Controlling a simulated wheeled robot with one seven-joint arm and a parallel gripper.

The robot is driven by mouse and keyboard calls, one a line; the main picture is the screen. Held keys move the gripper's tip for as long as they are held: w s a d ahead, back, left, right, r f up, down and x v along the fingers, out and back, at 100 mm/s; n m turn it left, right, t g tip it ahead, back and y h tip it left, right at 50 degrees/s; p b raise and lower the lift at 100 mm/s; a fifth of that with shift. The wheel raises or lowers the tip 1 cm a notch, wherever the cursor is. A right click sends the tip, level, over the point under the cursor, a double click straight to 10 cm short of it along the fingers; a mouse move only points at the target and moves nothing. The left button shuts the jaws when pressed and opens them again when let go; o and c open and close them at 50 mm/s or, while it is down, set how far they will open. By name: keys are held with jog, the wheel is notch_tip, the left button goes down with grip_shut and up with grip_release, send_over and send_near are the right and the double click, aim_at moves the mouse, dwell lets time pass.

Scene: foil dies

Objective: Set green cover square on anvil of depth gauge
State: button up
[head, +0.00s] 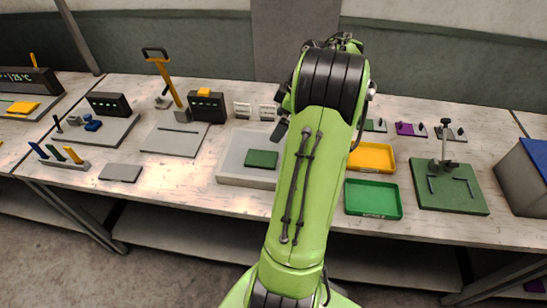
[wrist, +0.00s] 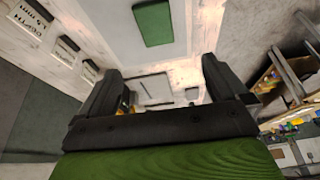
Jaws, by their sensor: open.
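A flat dark green rectangle (head: 262,159), which looks like the green cover, lies on a pale raised plate (head: 230,165) left of my arm. It also shows at the top of the wrist view (wrist: 154,24). My gripper (wrist: 158,75) is open, with its two black fingers apart and nothing seen between them. The green piece appears beyond the fingertips, apart from them. I cannot tell for sure which instrument is the depth gauge; a black display box (head: 206,106) with an orange top stands by a grey plate (head: 165,141).
White cards (head: 242,110) stand behind the pale plate; one reads "DEPTH" in the wrist view (wrist: 31,15). Yellow (head: 372,157) and green (head: 373,199) trays lie right of my arm. Beyond is a green base (head: 460,199) with a post.

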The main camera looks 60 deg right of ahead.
aim_at(262, 157)
jog(key=b+x, duration=0.1)
jog(key=x, duration=0.9)
jog(key=d+b+x, duration=0.1)
jog(key=x, duration=0.5)
jog(key=shift+s+d+f+b, duration=0.1)
jog(key=shift+f+b, duration=0.2)
jog(key=c, duration=1.2)
jog(key=shift+o, duration=0.2)
notch_tip(262, 157, up, 10)
jog(key=p, duration=0.1)
